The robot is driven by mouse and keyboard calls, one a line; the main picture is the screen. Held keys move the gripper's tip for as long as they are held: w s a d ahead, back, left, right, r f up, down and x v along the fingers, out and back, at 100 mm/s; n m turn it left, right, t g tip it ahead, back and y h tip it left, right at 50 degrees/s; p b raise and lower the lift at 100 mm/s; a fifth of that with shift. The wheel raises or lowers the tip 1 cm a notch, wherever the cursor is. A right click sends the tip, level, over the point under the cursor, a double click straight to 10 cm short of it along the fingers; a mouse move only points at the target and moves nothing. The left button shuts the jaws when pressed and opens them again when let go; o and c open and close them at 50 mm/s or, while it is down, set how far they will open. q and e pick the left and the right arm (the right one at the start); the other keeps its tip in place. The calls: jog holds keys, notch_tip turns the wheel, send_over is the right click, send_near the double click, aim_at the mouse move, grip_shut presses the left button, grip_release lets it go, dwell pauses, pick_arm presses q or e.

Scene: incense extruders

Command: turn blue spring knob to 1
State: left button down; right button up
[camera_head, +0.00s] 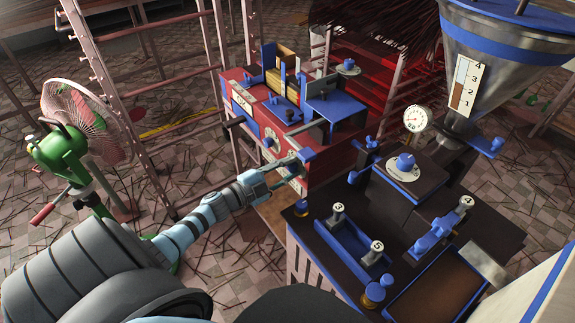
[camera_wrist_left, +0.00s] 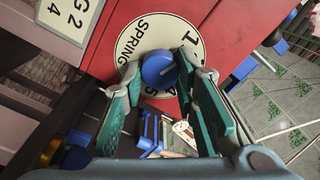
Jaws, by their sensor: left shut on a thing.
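The blue spring knob (camera_wrist_left: 158,70) sits at the centre of a round cream dial (camera_wrist_left: 138,38) lettered SPRING on the red machine front. In the left wrist view the numeral 1 shows at the dial's upper right, and part of the lower numerals shows between the fingers. My left gripper (camera_wrist_left: 160,75) has its green-padded fingers on either side of the knob and is shut on it. I cannot make out a pointer on the knob. In the head view my left gripper (camera_head: 287,172) reaches the red machine's front; the knob is hard to tell there. My right gripper is out of view.
A blue-trimmed table (camera_head: 400,215) with knobs and trays stands right of my left arm. A pressure gauge (camera_head: 418,119) and a hopper (camera_head: 505,45) rise behind it. A green fan (camera_head: 75,150) and pinkish racks stand at the left. Sticks litter the tiled floor.

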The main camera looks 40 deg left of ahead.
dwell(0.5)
pick_arm(q)
jog(key=c, duration=1.3)
grip_release()
jog(key=shift+s, duration=0.1)
jog(key=shift+s+a+f, duration=0.1)
jog(key=shift+s+a, duration=0.05)
jog(key=shift+s, duration=0.2)
jog(key=v, duration=1.1)
jog(key=shift+n, duration=0.3)
